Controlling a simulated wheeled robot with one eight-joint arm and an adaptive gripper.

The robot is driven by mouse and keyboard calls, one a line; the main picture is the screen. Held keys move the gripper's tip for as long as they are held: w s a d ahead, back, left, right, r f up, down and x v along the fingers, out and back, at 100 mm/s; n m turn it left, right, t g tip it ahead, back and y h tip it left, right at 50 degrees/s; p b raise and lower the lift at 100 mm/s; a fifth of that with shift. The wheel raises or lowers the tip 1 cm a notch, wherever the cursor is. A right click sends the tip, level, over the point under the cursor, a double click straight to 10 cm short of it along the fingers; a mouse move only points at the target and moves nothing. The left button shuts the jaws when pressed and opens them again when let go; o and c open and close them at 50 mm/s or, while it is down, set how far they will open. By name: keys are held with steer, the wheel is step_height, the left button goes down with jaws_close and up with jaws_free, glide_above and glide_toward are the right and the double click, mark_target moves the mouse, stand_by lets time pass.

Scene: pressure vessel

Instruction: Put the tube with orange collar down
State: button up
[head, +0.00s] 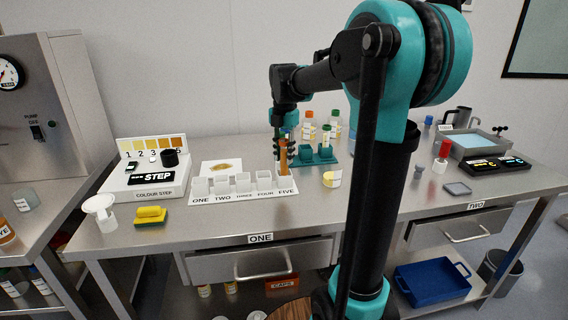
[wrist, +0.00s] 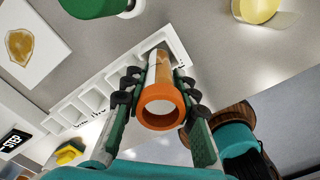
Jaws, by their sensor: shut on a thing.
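The tube with the orange collar (head: 283,158) is upright at the FIVE end of the white rack (head: 240,201) in the head view. In the wrist view I look down on its orange collar (wrist: 161,107), with the tube body running away toward the rack's end compartment (wrist: 155,47). My gripper (wrist: 158,80) is shut on the tube, one dark-padded finger on each side. The tube's lower end is at the FIVE compartment; I cannot tell whether it touches the bottom. In the head view my gripper (head: 283,145) partly covers the tube's top.
Compartments ONE to FOUR look empty. A teal holder (head: 322,155) and several bottles stand behind. A yellow-labelled pot (head: 332,179) is just right of the rack. The STEP device (head: 150,178) and a yellow sponge (head: 151,216) are at left. Bench front is clear.

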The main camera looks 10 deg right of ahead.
mark_target(284, 162)
steer(key=shift+f, duration=1.6)
steer(key=shift+f, duration=0.15)
steer(key=o, duration=1)
steer(key=shift+o, duration=0.2)
step_height(284, 162, up, 12)
steer(key=shift+r, duration=0.15)
